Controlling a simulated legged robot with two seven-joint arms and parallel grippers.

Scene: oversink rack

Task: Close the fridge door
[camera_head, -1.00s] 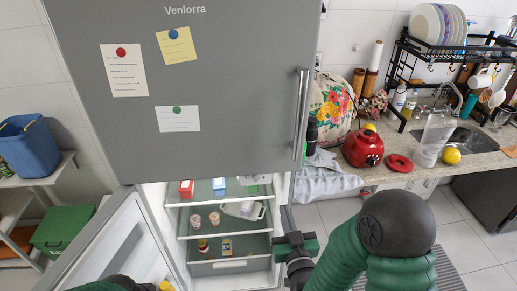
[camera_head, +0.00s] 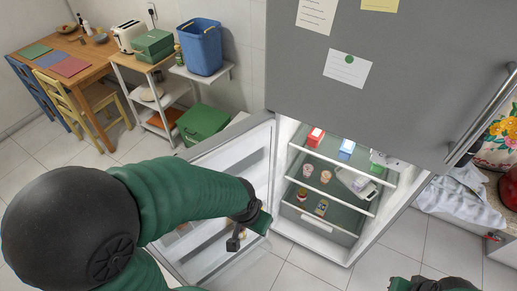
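The grey fridge has its upper door (camera_head: 400,90) shut. The lower fridge door (camera_head: 232,148) is wide open, swung out to the left, with its inner side and shelves showing. My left arm reaches across in front of this door and hides much of it. My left gripper (camera_head: 236,240) points downward near the door's inner side; I cannot tell whether it touches the door or how far its fingers are apart. My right gripper (camera_head: 436,284) is only partly in view at the bottom edge, right of the fridge, and its fingers are not clear.
A green box (camera_head: 202,123) and a white shelf unit (camera_head: 172,100) stand behind the door. Tiled floor in front of the fridge is clear.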

